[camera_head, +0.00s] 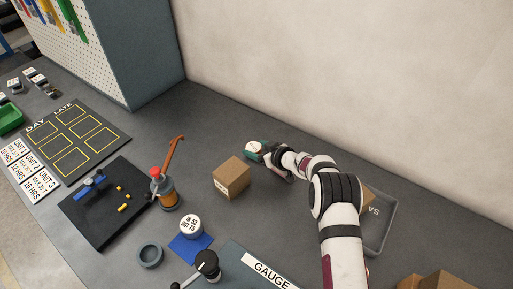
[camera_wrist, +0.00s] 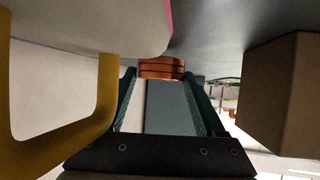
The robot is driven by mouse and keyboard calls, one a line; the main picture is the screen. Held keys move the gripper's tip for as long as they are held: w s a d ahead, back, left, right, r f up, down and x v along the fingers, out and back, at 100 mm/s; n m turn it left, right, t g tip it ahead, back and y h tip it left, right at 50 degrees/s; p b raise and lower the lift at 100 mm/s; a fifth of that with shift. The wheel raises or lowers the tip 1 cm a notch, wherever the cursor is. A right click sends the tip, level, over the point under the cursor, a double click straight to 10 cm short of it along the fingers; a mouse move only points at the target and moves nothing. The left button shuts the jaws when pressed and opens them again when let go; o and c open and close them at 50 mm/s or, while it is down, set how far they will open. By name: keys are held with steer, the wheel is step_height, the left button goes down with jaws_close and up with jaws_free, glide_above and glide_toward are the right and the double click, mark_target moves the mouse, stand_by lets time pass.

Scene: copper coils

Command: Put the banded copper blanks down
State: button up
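The banded copper blanks (camera_wrist: 162,68) show in the wrist view as a short orange-brown stack with ridged bands. They sit between the tips of my gripper's green fingers (camera_wrist: 160,76), which look shut on them. In the head view my gripper (camera_head: 256,153) is near the back wall, just right of and behind a cardboard box (camera_head: 231,177). A pale round top shows between the green fingers there. Whether the stack touches the bench cannot be told.
The box stands close to my gripper and also shows at right in the wrist view (camera_wrist: 285,95). A red-topped canister (camera_head: 165,190), a white round gauge (camera_head: 191,226) and a black board (camera_head: 100,215) stand left. Bench behind the box is clear.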

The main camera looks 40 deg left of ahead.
steer(key=o, duration=0.3)
steer(key=shift+s+d+f, duration=0.1)
steer(key=shift+s+f, duration=0.05)
steer(key=shift+f, duration=0.2)
